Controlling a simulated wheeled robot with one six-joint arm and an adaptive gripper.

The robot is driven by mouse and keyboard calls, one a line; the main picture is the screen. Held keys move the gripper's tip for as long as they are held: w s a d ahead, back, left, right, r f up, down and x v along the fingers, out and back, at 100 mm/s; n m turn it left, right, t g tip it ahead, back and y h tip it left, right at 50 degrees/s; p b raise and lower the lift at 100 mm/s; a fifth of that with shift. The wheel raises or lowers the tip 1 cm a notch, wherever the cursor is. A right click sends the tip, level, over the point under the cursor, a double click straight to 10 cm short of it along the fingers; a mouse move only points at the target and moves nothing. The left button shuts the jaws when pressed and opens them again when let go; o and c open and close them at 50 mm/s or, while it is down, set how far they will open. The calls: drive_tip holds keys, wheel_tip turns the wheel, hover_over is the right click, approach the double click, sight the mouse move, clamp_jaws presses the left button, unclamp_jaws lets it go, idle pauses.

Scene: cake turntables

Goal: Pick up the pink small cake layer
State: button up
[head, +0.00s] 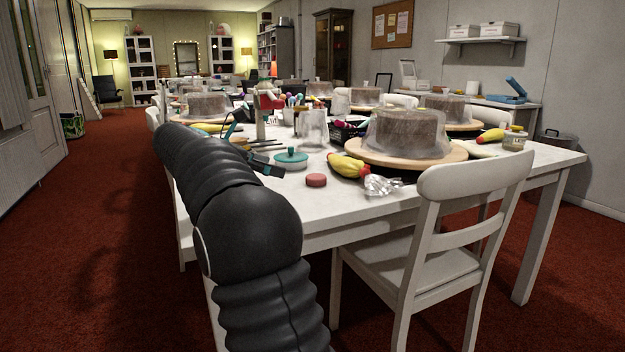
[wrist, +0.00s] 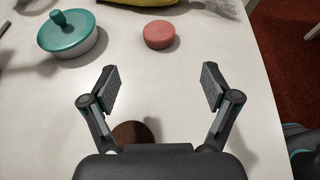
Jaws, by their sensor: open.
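The pink small cake layer (head: 316,180) is a low round disc lying flat on the white table near its front edge. It also shows in the wrist view (wrist: 159,35), at the top middle. My gripper (wrist: 160,88) is open and empty above the table, its two fingers spread apart. The cake layer is beyond the fingertips, roughly in line with the gap between them. In the head view my gripper (head: 270,170) is small, partly behind my dark arm, to the left of the cake layer. A brown round thing (wrist: 132,133) lies on the table, partly hidden by the gripper body.
A teal-lidded bowl (head: 291,159) stands left of the cake layer. A yellow piping bag (head: 349,166) and crumpled foil (head: 382,186) lie to its right. A covered cake on a wooden turntable (head: 370,158) stands behind them. A white chair (head: 440,230) is at the table's front.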

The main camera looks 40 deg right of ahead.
sight(310, 177)
drive_tip(key=b+x, duration=0.2)
drive_tip(key=x, duration=1)
drive_tip(key=shift+w+f, duration=0.15)
drive_tip(key=shift+f, duration=0.05)
drive_tip(key=shift+a, duration=0.1)
drive_tip(key=c, duration=0.9)
